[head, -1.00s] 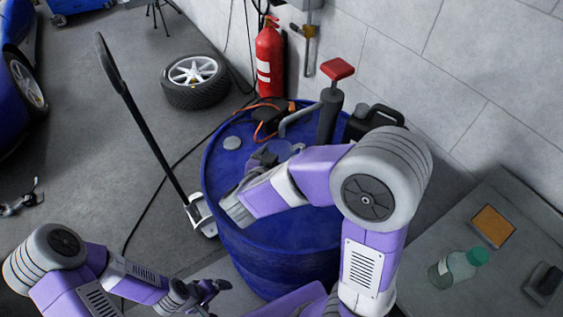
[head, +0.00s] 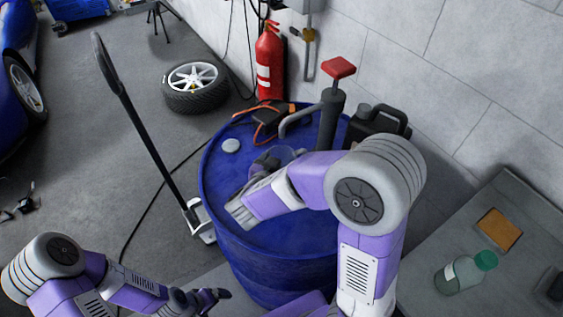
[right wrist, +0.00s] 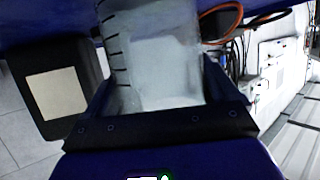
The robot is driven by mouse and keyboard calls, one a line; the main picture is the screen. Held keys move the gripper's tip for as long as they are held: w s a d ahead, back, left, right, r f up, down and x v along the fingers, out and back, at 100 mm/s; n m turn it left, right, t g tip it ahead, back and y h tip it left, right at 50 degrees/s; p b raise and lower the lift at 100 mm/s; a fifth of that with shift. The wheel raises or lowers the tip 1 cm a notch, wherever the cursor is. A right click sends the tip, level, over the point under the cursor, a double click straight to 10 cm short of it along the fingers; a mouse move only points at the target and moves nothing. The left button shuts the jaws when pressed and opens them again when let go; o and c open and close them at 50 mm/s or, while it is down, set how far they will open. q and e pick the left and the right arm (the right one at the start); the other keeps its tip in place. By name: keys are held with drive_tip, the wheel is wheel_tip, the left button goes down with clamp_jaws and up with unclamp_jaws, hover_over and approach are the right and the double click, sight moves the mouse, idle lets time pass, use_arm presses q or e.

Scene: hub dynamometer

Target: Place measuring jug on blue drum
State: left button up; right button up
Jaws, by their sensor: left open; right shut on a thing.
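The measuring jug (right wrist: 160,62) is clear with black graduation marks and sits between my right gripper's fingers in the right wrist view. In the head view my right gripper (head: 268,162) is shut on it over the blue drum's top. Only a bluish translucent part of the jug (head: 286,154) shows there, behind the gripper and wrist. The blue drum (head: 265,242) stands upright in the middle. I cannot tell whether the jug's base touches the drum top. My left gripper (head: 215,296) is open and empty, low in front of the drum.
On the drum's top are a grey disc (head: 231,145), a dark tool with an orange cable (head: 270,118) and a pump with a red handle (head: 338,68). A black canister (head: 375,124) stands behind. A grey worktop with a bottle (head: 468,272) is right. The drum top's left front is clear.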

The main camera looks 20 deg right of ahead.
drive_tip(key=o, duration=0.9)
drive_tip(key=shift+f, duration=0.1)
drive_tip(key=shift+s+a+r, duration=0.2)
drive_tip(key=shift+a+r, duration=0.05)
drive_tip(key=shift+r, duration=0.1)
drive_tip(key=p+v, duration=0.3)
drive_tip(key=v, duration=0.8)
drive_tip(key=shift+s+p, duration=0.15)
drive_tip(key=shift+p, duration=0.25)
